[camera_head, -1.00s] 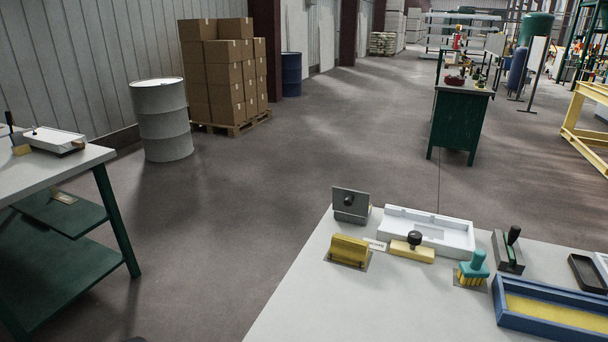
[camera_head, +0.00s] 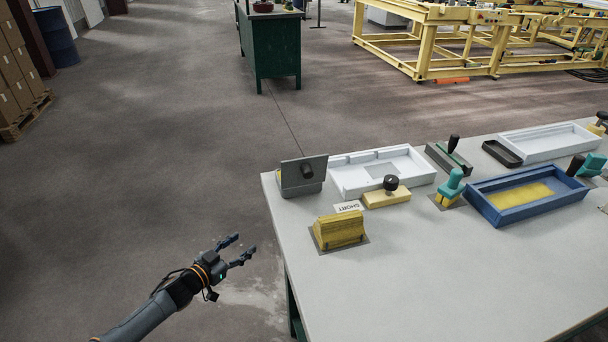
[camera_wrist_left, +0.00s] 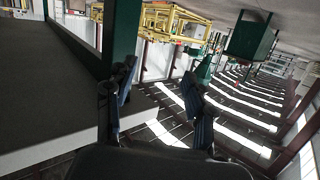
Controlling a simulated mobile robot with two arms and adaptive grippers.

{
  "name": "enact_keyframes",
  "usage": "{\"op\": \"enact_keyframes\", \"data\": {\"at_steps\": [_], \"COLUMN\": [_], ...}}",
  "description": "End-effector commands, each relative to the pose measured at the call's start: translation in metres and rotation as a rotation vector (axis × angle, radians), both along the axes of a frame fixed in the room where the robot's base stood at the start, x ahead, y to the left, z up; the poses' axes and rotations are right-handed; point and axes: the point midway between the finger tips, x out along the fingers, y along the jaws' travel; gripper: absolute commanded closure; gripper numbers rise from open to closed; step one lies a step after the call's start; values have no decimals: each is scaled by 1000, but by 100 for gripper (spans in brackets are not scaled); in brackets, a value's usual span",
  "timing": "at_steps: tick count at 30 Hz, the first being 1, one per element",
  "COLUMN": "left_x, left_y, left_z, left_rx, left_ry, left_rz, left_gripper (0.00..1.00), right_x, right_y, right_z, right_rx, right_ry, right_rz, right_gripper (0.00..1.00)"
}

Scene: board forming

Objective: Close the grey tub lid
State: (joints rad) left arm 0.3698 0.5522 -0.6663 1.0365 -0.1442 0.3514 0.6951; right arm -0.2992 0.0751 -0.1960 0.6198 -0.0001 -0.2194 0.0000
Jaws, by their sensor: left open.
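The grey tub (camera_head: 300,188) sits at the table's far left corner. Its grey lid (camera_head: 318,167) stands raised, with a black knob on the face toward me. My left gripper (camera_head: 245,246) is open and empty, off the table's left edge, nearer to me than the tub and apart from it. Its two spread fingers also show in the left wrist view (camera_wrist_left: 159,80), with nothing between them. The tub cannot be made out in the wrist view. My right gripper is not in view.
A yellow block (camera_head: 340,231) and a wooden float (camera_head: 386,198) lie near the tub. A white tray (camera_head: 415,176) stands to its right, and a blue tray (camera_head: 500,213) farther right. The table's front part (camera_head: 400,285) is clear.

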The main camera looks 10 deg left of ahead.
Motion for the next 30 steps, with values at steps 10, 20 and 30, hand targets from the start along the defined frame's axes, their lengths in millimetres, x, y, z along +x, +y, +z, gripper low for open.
{"op": "enact_keyframes", "data": {"at_steps": [10, 20, 30], "left_x": [-3, -27, -1], "left_y": [-49, -63, -124], "left_z": [233, 267, 269], "left_rx": [-95, -99, -101], "left_ry": [-225, -190, -192], "left_rz": [-568, -708, -705], "left_gripper": [46, 46, 46], "right_x": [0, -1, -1], "right_y": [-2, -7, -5], "right_z": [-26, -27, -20], "right_rx": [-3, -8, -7], "right_ry": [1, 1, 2], "right_rz": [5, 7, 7], "right_gripper": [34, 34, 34]}}
